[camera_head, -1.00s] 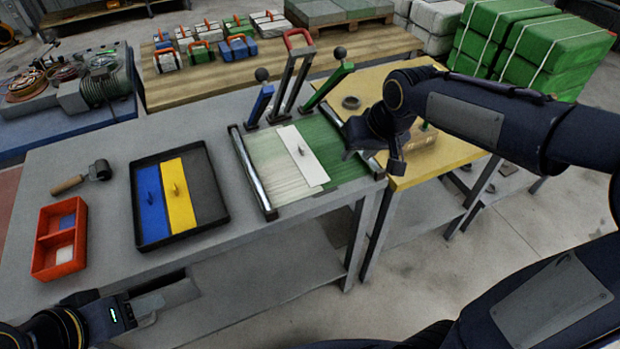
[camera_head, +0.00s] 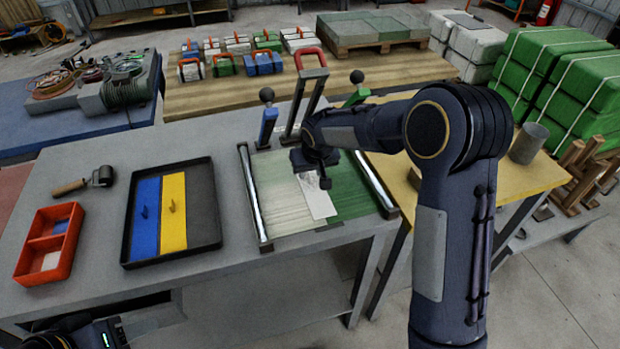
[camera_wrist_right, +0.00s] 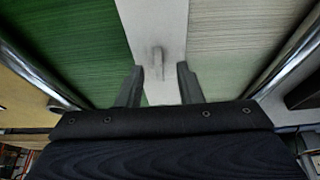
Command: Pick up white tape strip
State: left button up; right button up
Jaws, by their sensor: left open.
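The white tape strip (camera_head: 318,196) lies flat across the striped green-and-pale sack panel (camera_head: 275,188) on the grey table. In the right wrist view the strip (camera_wrist_right: 154,25) runs up the middle with a small raised tab (camera_wrist_right: 157,62). My right gripper (camera_head: 314,170) is over the strip and hides part of it. In the wrist view its two fingers (camera_wrist_right: 160,70) are apart, one on each side of the tab, not closed on it. My left gripper (camera_head: 145,323) is at the bottom left, partly cut off, open and away from the strip.
Metal rails (camera_head: 254,196) flank the panel, with lever handles (camera_head: 268,120) behind it. A black tray (camera_head: 205,203) with blue and yellow strips, a red bin (camera_head: 30,262) and a roller (camera_head: 100,176) stand to the left. Green bales (camera_head: 560,60) stand at the back right.

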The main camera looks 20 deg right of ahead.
aim_at(311, 176)
jog(key=shift+w+f, duration=0.1)
jog(key=shift+f, duration=0.15)
grip_shut()
jog(key=shift+r, duration=0.5)
jog(key=v, duration=0.2)
jog(key=shift+r+b, duration=0.35)
jog(key=shift+b, duration=0.05)
jog(key=s+b, duration=0.1)
jog(key=s, duration=0.4)
jog(key=s+b, duration=0.1)
jog(key=s, duration=0.5)
jog(key=s+b, duration=0.1)
jog(key=s, duration=0.5)
jog(key=shift+s+d, duration=0.25)
jog(key=shift+d, duration=0.05)
